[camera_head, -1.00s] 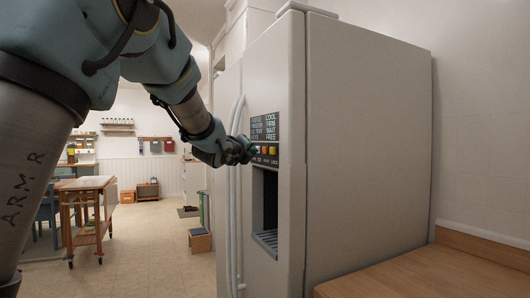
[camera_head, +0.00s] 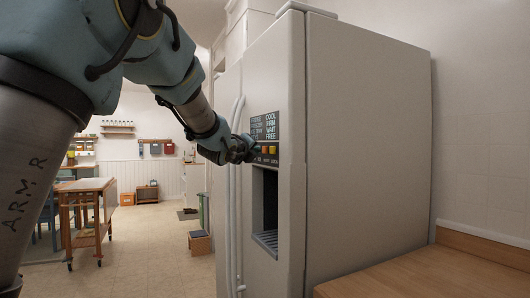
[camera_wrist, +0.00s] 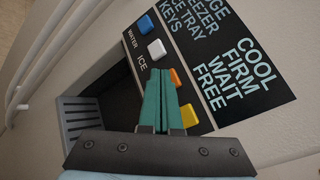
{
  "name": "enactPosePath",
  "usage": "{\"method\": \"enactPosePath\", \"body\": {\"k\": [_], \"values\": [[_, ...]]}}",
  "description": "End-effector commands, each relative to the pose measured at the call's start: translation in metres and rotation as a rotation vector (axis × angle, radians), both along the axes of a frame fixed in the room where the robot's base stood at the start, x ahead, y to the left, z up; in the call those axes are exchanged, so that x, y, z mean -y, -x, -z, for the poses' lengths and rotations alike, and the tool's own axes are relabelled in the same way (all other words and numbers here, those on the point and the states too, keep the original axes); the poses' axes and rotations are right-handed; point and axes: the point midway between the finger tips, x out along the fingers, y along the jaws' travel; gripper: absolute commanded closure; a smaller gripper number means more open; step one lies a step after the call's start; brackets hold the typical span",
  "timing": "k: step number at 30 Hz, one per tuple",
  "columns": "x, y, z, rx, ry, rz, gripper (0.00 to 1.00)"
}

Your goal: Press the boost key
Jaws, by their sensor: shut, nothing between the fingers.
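The fridge dispenser panel has a row of coloured keys under a dark text display. In the wrist view, a blue key (camera_wrist: 145,25) is labelled WATER and a white key (camera_wrist: 156,48) is labelled ICE. An orange key (camera_wrist: 174,77) is partly hidden behind my fingers, and a yellow key (camera_wrist: 189,115) lies beyond it. The labels of these two are hidden there; no boost label is readable. My gripper (camera_wrist: 160,72) is shut and empty, its teal fingertips between the white and orange keys in the picture. In the head view my gripper (camera_head: 254,153) is at the panel's left; contact cannot be told.
The dispenser recess (camera_head: 266,205) with its grille lies below the keys. Long door handles (camera_head: 233,190) stand to the left. A wooden counter (camera_head: 430,275) is at the lower right. The floor to the left is mostly clear, with a wheeled cart (camera_head: 85,205) farther back.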

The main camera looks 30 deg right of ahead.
Motion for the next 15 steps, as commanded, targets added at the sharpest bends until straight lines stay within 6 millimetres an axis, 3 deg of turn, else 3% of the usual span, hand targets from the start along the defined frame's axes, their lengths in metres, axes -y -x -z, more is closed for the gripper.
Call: {"method": "enactPosePath", "body": {"k": [15], "values": [[0.006, 0.0007, 0.0009, 0.0, -0.001, -0.001, 1.0]]}}
